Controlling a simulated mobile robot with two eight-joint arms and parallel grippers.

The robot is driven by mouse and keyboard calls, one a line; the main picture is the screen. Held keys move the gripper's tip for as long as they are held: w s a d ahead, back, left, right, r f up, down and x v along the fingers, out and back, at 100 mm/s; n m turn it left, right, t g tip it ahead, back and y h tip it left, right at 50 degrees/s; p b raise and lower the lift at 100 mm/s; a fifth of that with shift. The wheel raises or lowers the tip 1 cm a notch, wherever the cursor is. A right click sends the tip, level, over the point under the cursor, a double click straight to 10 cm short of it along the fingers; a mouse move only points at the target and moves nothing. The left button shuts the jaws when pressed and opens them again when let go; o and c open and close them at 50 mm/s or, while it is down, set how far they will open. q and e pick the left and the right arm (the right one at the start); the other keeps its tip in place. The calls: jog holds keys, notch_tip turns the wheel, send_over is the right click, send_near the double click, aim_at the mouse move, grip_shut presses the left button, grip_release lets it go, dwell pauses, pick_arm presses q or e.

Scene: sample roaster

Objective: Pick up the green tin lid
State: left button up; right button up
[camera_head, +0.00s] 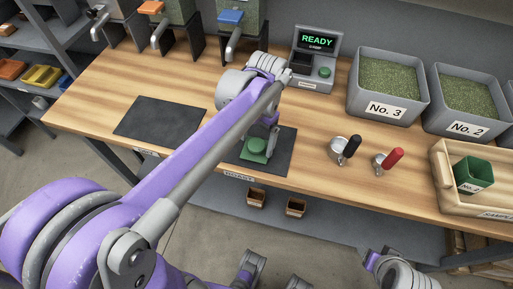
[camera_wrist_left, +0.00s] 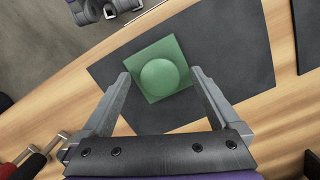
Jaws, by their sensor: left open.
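The green tin lid (camera_head: 255,147) is square with a round raised middle. It lies on the right-hand dark mat (camera_head: 281,158) near the front edge of the bench. My left gripper (camera_head: 267,138) is over the lid, open and empty. In the left wrist view, the lid (camera_wrist_left: 161,74) shows between and just beyond the open fingertips of the left gripper (camera_wrist_left: 160,76), turned at an angle to them. The height gap cannot be told. Part of my right arm (camera_head: 395,270) shows at the bottom of the head view; its jaw state is unclear.
A second dark mat (camera_head: 160,118) lies bare on the left. A READY display unit (camera_head: 316,57) stands behind. Bins No. 3 (camera_head: 386,109) and No. 2 (camera_head: 466,128), a black-handled cup (camera_head: 345,148), a red-handled one (camera_head: 387,160) and a wooden crate (camera_head: 447,183) with a green tin (camera_head: 473,172) are right.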

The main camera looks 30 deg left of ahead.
pick_arm(q)
jog(key=c, duration=1.4)
